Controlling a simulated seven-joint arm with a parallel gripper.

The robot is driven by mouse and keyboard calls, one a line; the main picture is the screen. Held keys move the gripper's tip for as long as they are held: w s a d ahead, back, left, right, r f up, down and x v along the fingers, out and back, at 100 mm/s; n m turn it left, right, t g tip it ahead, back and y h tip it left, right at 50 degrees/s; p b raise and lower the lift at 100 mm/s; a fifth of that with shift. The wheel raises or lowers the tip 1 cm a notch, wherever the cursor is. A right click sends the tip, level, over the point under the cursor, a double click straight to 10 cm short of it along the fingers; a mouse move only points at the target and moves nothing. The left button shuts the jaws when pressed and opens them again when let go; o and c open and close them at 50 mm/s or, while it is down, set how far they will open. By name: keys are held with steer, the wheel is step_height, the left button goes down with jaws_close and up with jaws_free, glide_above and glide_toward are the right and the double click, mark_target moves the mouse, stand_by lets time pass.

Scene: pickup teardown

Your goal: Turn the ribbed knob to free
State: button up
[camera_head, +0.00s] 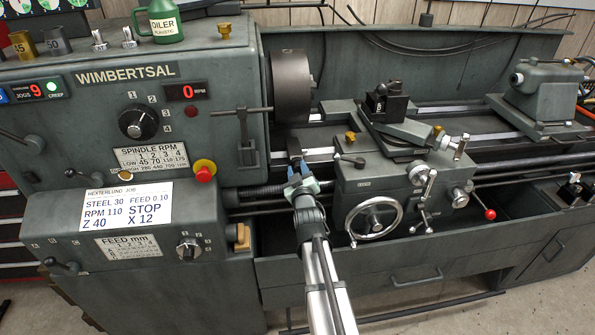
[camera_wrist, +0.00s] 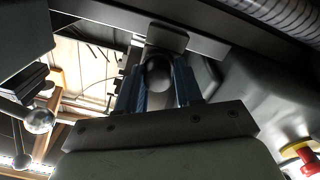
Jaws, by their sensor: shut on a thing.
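My gripper (camera_head: 301,180) is in front of the lathe bed, between the headstock and the carriage. In the wrist view, its two blue fingers (camera_wrist: 158,88) stand on either side of a dark rounded knob (camera_wrist: 158,74) and are shut on it. The knob sits in front of a grey block (camera_wrist: 166,38) at a bed rail. I cannot make out ribs on the knob, and the fingers hide its sides. In the head view, the gripper covers the knob, and a dark upright piece (camera_head: 294,149) shows just above the fingers.
The carriage handwheel (camera_head: 374,222) is close to the right of my arm. The headstock's lever (camera_head: 247,145) and red stop button (camera_head: 204,170) are to the left, and the chuck (camera_head: 292,85) is above. The lead screw (camera_head: 262,190) runs behind the gripper.

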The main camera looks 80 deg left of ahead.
steer(key=n, duration=0.5)
steer(key=shift+s+r+n, duration=0.1)
steer(key=shift+r+n, duration=0.05)
steer(key=shift+n, duration=0.15)
steer(key=n, duration=0.5)
steer(key=shift+r, duration=0.1)
stand_by(0.3)
steer(key=o, duration=1)
steer(key=shift+c, duration=0.2)
steer(key=shift+d, duration=0.1)
steer(key=d, duration=1.3)
steer(key=shift+d+f, duration=0.3)
